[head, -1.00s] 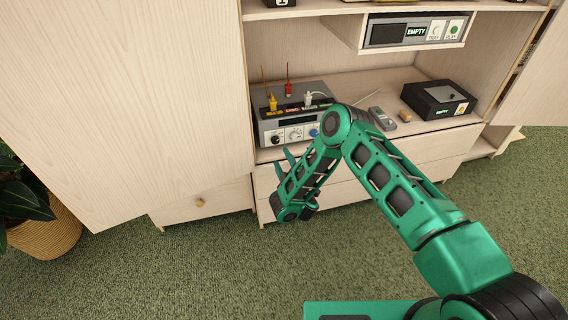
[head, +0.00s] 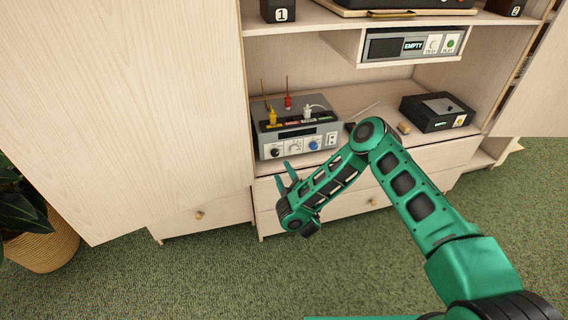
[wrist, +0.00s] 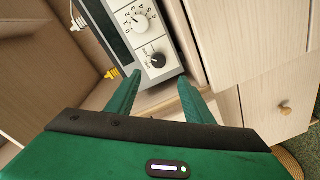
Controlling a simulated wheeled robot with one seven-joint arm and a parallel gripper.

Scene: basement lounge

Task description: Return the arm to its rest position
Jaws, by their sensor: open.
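My green arm reaches from the lower right of the head view and bends at its elbow in front of the cabinet. My gripper (head: 286,178) is at the end of the folded forearm, below and in front of the grey device. In the wrist view my gripper (wrist: 158,90) shows two green fingers spread apart with nothing between them. The grey device (wrist: 163,62) with its dials lies beyond the fingertips, apart from them.
The cabinet shelf holds the grey device (head: 293,148) with yellow, red and white plugs, and a black box (head: 437,113). An open cabinet door (head: 120,110) stands at left, beside a potted plant (head: 30,215). Drawers (head: 345,203) lie below. The green carpet (head: 200,280) in front is clear.

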